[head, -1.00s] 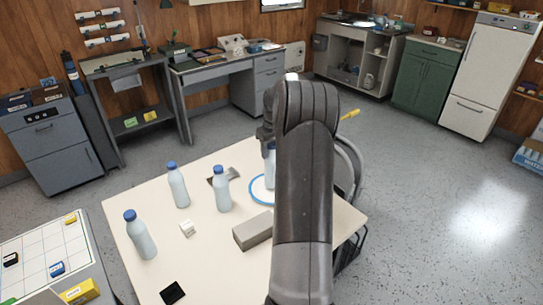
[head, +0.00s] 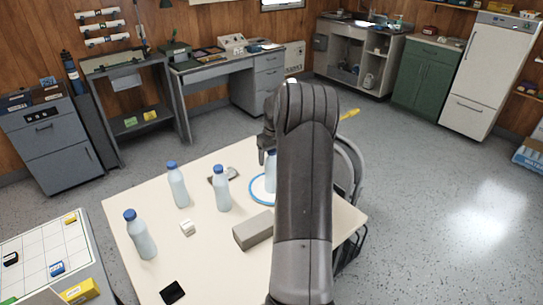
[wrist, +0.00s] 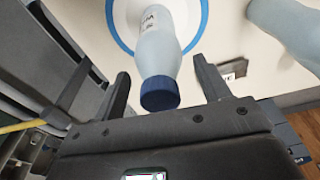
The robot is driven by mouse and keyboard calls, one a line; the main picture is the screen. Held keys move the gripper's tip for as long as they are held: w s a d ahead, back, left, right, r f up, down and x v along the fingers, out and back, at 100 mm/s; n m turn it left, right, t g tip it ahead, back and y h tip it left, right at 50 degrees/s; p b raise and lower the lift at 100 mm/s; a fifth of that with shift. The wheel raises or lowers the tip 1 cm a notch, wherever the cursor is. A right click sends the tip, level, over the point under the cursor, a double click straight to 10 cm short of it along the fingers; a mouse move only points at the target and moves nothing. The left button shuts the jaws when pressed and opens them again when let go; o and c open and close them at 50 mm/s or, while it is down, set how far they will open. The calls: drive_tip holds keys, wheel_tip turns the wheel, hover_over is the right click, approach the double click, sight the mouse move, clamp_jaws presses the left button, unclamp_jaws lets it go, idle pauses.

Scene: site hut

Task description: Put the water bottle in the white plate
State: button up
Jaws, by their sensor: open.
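A pale water bottle with a blue cap stands on the white plate, partly hidden by my arm in the head view (head: 271,181). In the wrist view the bottle (wrist: 158,45) lies between my open fingers, its blue cap toward my palm. The white plate (head: 255,188) has a blue rim; part of it also shows in the wrist view (wrist: 122,20). My gripper (wrist: 162,72) is open around the bottle's upper part, with gaps on both sides. Its fingers (head: 267,155) show above the plate in the head view.
Three similar bottles stand on the table's left (head: 178,188), (head: 222,190), (head: 142,238). A grey box (head: 254,230), a small white cube (head: 187,228), a black square (head: 172,292) and a flat dark item (head: 226,176) lie there too. A folding chair (head: 350,165) stands behind my arm.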

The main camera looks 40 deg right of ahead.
drive_tip(key=shift+r, duration=0.1)
drive_tip(key=r, duration=0.4)
drive_tip(key=s+r, duration=0.1)
drive_tip(key=r, duration=0.6)
drive_tip(key=shift+s+a+r, duration=0.1)
drive_tip(key=shift+s+r, duration=0.1)
drive_tip(key=shift+r, duration=0.15)
drive_tip(key=s+a+r+t, duration=0.1)
drive_tip(key=s+a+r, duration=0.25)
drive_tip(key=a, duration=0.45)
drive_tip(key=s+a+r+h, duration=0.1)
drive_tip(key=s+a+r, duration=0.3)
drive_tip(key=a, duration=0.5)
drive_tip(key=s+a+r+t, duration=0.1)
drive_tip(key=s+a+r, duration=0.1)
drive_tip(key=a+r, duration=0.45)
drive_tip(key=s+a+f+t, duration=0.1)
drive_tip(key=s+a+f, duration=0.1)
drive_tip(key=s+a, duration=0.6)
drive_tip(key=s+a+f+t+y, duration=0.1)
drive_tip(key=s+a+f, duration=0.2)
drive_tip(key=s+a, duration=0.5)
drive_tip(key=s, duration=0.4)
drive_tip(key=shift+s+a+f+n, duration=0.15)
drive_tip(key=shift+f+n, duration=0.2)
drive_tip(key=shift+n, duration=0.05)
